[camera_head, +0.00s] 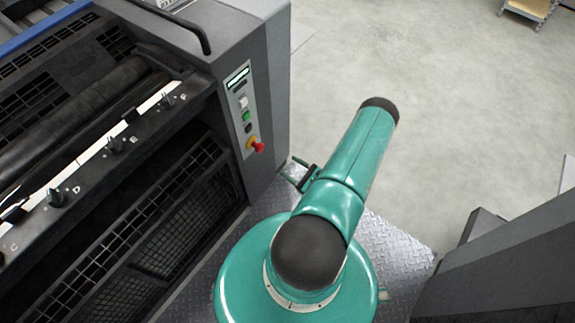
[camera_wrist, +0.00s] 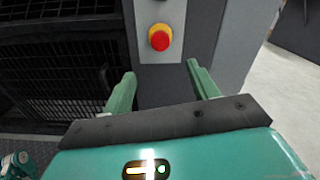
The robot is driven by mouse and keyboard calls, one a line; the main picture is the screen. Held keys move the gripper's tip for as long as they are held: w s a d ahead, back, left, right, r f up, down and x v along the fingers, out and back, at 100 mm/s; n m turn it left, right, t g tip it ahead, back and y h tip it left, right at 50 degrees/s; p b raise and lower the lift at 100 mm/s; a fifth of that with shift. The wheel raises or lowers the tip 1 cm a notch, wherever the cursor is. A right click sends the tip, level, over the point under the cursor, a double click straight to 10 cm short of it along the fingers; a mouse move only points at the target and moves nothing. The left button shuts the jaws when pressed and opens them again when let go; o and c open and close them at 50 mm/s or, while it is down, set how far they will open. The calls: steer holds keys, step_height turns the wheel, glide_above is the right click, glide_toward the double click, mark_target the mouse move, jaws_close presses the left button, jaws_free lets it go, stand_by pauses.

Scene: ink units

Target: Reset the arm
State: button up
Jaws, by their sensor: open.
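My gripper (camera_wrist: 160,85) is open in the wrist view, with its two green fingers apart and nothing between them. It faces the dark grey machine's side panel, below a red emergency stop button on a yellow base (camera_wrist: 160,38). In the head view my green arm reaches up from its round base, and part of my gripper (camera_head: 297,172) shows left of the arm, close to the machine's corner. The rest of the gripper is hidden behind the arm. The red button (camera_head: 257,147) also shows there, left of the gripper and apart from it.
The ink unit machine (camera_head: 262,60) fills the left, with a control panel (camera_head: 240,100) and a row of knobs. Another grey machine (camera_head: 510,260) stands at lower right. Metal plate flooring (camera_head: 395,240) lies between them. Open concrete floor (camera_head: 440,80) extends beyond, with a cart (camera_head: 530,10) at the back.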

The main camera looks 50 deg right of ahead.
stand_by(0.5)
steer(key=w+a+r+n+g+y, duration=0.45)
steer(key=w+r+n, duration=0.2)
steer(key=r, duration=0.45)
steer(key=w+a+r+n+g+y, duration=0.3)
steer(key=w+r+n+g+y, duration=0.25)
steer(key=r, duration=0.55)
steer(key=a+r+n+g, duration=0.5)
steer(key=a+r+n, duration=0.4)
steer(key=a+r, duration=0.3)
steer(key=s+a+r+n+t+h, duration=0.1)
steer(key=s+a+r+n+h, duration=0.4)
steer(key=r, duration=0.5)
steer(key=s+a+r+n+t+h, duration=0.1)
steer(key=s+a+r+n+h, duration=0.4)
steer(key=r, duration=0.6)
steer(key=shift+s+a+r+n+t+h, duration=0.15)
steer(key=shift+s+a+n+t+h, duration=0.15)
steer(key=shift+s+a+n, duration=0.75)
